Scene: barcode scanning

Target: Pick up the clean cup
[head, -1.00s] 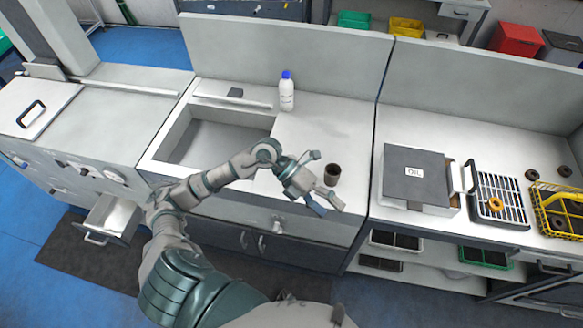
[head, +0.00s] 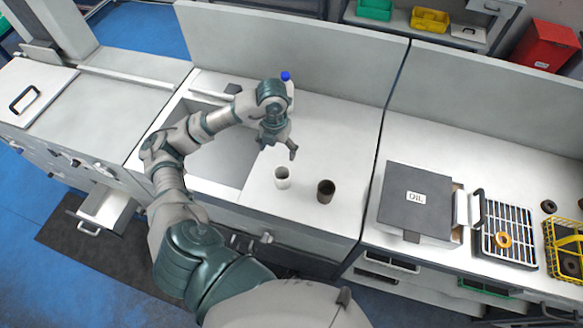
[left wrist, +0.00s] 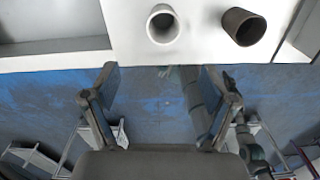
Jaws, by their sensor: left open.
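A white, clean-looking cup (head: 282,178) stands upright on the counter right of the sink. It also shows in the left wrist view (left wrist: 162,25), with its open mouth visible. A dark brown cup (head: 325,191) stands to its right, apart from it, and shows in the left wrist view (left wrist: 244,27) too. My left gripper (head: 277,150) is above the counter, just behind the white cup in the head view. Its two fingers (left wrist: 165,85) are spread with nothing between them. My right gripper is not in view.
The sink (head: 215,160) is left of the cups. A bottle with a blue cap (head: 286,77) is partly hidden behind my left arm. A box marked OIL (head: 416,198), a rack (head: 508,235) and a yellow basket (head: 565,250) are on the right counter.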

